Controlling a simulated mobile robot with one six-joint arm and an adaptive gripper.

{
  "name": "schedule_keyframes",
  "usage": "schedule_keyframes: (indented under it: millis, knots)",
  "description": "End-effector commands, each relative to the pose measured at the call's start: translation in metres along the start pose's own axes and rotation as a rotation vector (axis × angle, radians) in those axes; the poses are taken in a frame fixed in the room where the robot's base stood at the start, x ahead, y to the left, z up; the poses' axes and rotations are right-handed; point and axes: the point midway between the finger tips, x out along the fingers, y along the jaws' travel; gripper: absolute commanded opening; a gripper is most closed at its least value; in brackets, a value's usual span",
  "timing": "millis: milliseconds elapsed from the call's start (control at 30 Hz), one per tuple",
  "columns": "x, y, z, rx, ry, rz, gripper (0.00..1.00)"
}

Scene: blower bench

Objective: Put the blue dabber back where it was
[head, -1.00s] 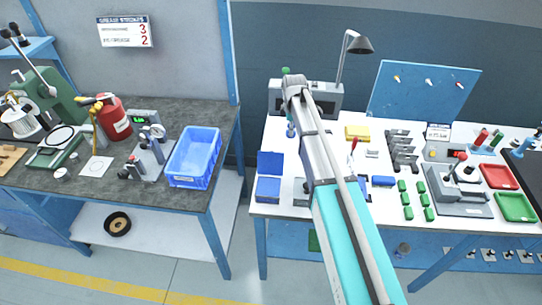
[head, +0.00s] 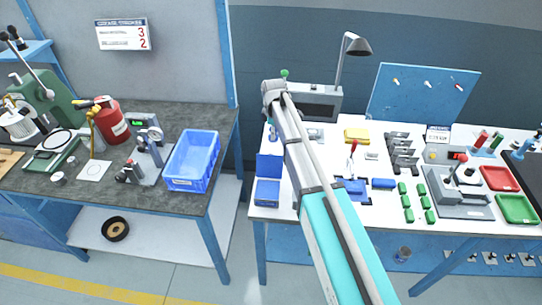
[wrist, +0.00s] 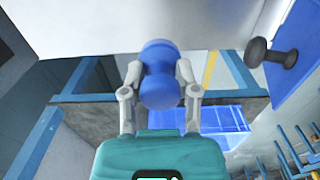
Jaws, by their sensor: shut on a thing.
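The blue dabber (wrist: 160,78), with a rounded end and a narrower waist, is between the two grey fingers of my gripper (wrist: 158,84) in the wrist view. The fingers are shut on it from both sides. In the head view a small blue part of the dabber (head: 272,133) shows below the end of my arm, over the left back of the white bench (head: 262,211). My fingers there are too small and covered to make out. I cannot tell whether the dabber touches the bench top.
A blue open-lidded box (head: 268,191) stands at the bench's front left. A grey machine (head: 318,103) is behind my arm. A yellow block (head: 356,134) and several green blocks stand to the right. A blue crate (head: 192,160) sits on the dark bench at left.

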Motion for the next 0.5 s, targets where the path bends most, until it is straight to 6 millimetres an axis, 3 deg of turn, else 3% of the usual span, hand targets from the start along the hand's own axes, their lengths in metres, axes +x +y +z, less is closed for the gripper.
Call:
schedule_keyframes:
  millis: [500]
  knots:
    - [0.048,-0.001,-0.001,-0.001,0.000,0.000,0.02]
